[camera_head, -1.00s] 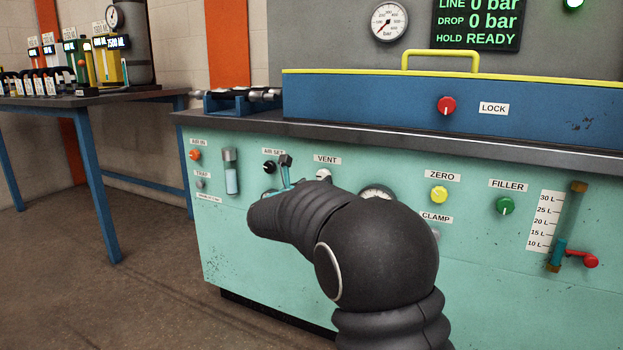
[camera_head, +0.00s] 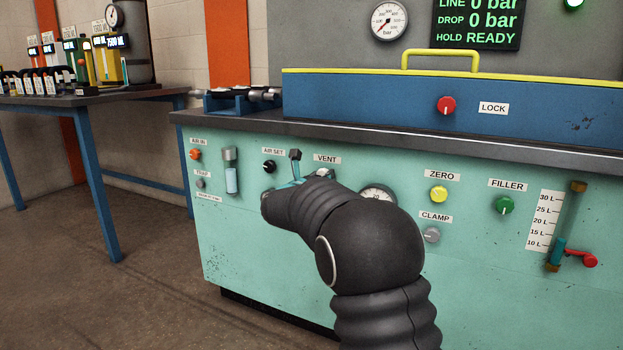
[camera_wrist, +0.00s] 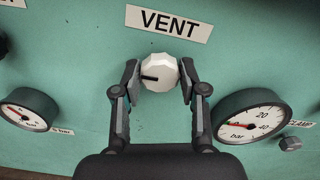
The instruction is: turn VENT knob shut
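The VENT knob (camera_wrist: 159,73) is white and faceted, with a black mark pointing left in the wrist view. It sits on the green panel under the VENT label (camera_wrist: 168,22). My gripper (camera_wrist: 160,79) has one finger on each side of the knob. The fingers stand apart, with a narrow gap at the left finger; whether the right finger touches the knob I cannot tell. In the head view my arm hides most of the knob, below the VENT label (camera_head: 327,159).
Nearby on the panel are the black AIR SET knob (camera_head: 269,167), a gauge (camera_head: 377,194), the yellow ZERO knob (camera_head: 439,194) and the grey CLAMP knob (camera_head: 431,235). In the wrist view, gauges flank the gripper at left (camera_wrist: 29,108) and right (camera_wrist: 250,115). The bench top (camera_head: 240,119) overhangs the panel.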

